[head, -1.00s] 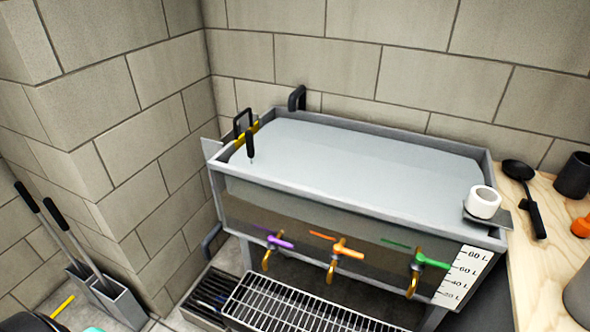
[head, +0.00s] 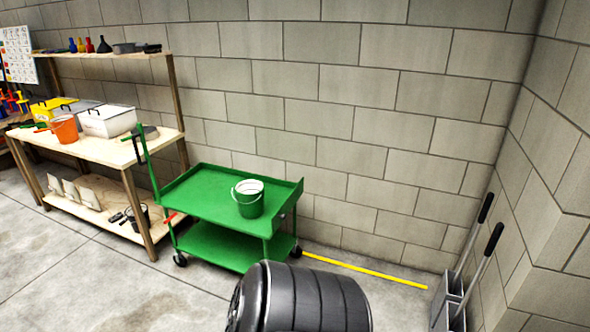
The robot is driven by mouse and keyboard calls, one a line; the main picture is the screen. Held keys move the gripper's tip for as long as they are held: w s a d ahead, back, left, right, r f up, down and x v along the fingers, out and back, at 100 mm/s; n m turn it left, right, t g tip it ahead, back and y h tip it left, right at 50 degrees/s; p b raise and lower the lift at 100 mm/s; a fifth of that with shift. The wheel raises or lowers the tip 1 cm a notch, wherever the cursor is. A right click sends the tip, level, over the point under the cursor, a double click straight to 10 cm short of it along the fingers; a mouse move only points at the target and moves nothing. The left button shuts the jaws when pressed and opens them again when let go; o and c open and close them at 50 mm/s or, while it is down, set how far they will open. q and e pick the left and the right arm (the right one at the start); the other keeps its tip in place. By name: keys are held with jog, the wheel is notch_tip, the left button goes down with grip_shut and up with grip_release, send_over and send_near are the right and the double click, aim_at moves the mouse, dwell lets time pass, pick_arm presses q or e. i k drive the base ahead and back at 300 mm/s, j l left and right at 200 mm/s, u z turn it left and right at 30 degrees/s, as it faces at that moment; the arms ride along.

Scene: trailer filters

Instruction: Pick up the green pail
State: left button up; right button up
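The green pail (head: 250,205) stands upright on the top shelf of a green cart (head: 190,204) in the head view. Its rim and inside look white, and a thin handle hangs at its side. Neither of my grippers is in view, so I cannot tell their state. Nothing hides the pail.
A wooden workbench (head: 100,150) at left holds an orange bucket (head: 65,128) and a white box (head: 108,120). Long-handled tools (head: 470,262) stand at right. A yellow strip (head: 365,270) lies along the wall.

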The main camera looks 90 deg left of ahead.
aim_at(251, 200)
jog(key=u, duration=3.1)
